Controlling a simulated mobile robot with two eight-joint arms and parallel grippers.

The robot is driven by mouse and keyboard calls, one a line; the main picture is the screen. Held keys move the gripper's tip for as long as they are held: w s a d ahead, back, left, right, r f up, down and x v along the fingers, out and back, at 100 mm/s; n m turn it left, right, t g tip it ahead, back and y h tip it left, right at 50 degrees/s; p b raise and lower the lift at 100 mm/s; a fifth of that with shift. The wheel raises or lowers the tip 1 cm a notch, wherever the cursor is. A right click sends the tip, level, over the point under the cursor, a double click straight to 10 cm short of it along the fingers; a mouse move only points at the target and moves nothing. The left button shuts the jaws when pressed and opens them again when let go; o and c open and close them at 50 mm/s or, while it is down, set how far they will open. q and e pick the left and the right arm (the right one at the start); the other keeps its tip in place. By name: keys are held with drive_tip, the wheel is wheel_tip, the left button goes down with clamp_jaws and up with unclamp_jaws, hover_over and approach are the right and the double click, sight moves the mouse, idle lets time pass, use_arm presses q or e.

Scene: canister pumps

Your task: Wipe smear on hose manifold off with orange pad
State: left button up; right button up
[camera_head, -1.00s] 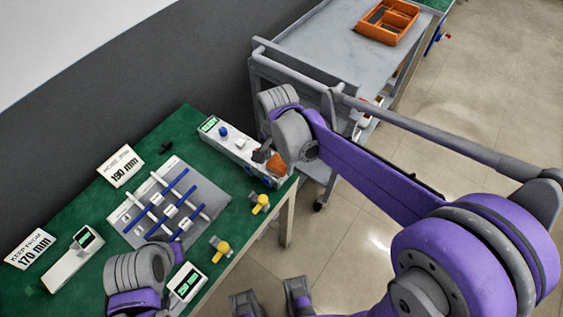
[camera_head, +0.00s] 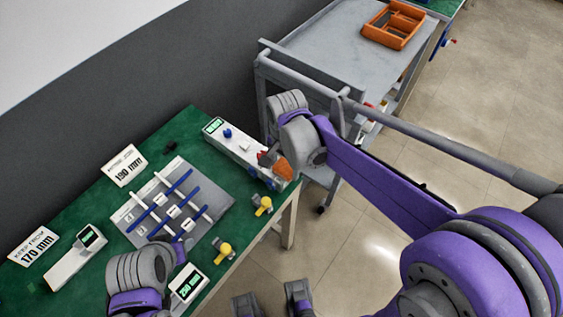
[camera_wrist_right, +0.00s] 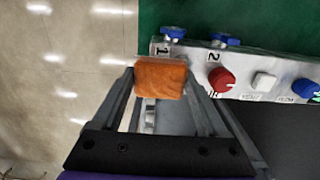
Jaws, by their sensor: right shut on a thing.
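The orange pad (camera_head: 284,171) is in my right gripper (camera_head: 272,158), which is shut on it. In the right wrist view the pad (camera_wrist_right: 160,77) sits between the fingertips, over the end of the white hose manifold (camera_wrist_right: 253,77) beside the "1" label. I cannot tell whether it touches the surface. The manifold (camera_head: 238,150) lies along the far right part of the green bench in the head view. No smear shows; the pad and gripper hide part of the manifold's end. My left arm comes in at the lower left; its fingertips are not clear.
On the green bench (camera_head: 75,218) lies a grey board (camera_head: 215,205) with blue and white rods. Yellow-handled valves (camera_head: 222,251) stand near its front edge. A grey cart (camera_head: 335,50) with an orange tray (camera_head: 371,30) stands behind. Floor is clear at right.

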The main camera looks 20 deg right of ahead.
idle(0.5)
drive_tip(key=shift+w+a+r, duration=0.1)
drive_tip(key=shift+w+a, duration=0.5)
drive_tip(key=shift+w, duration=0.25)
drive_tip(key=shift+s, duration=0.1)
drive_tip(key=shift+s+d, duration=0.7)
drive_tip(key=shift+s, duration=0.15)
drive_tip(key=shift+w, duration=0.1)
drive_tip(key=shift+w+a, duration=0.7)
drive_tip(key=shift+w, duration=0.15)
drive_tip(key=shift+s+d, duration=0.1)
drive_tip(key=shift+s, duration=0.05)
drive_tip(key=shift+s+d, duration=0.6)
drive_tip(key=shift+s, duration=0.2)
drive_tip(key=shift+w+a, duration=0.1)
drive_tip(key=shift+w, duration=0.05)
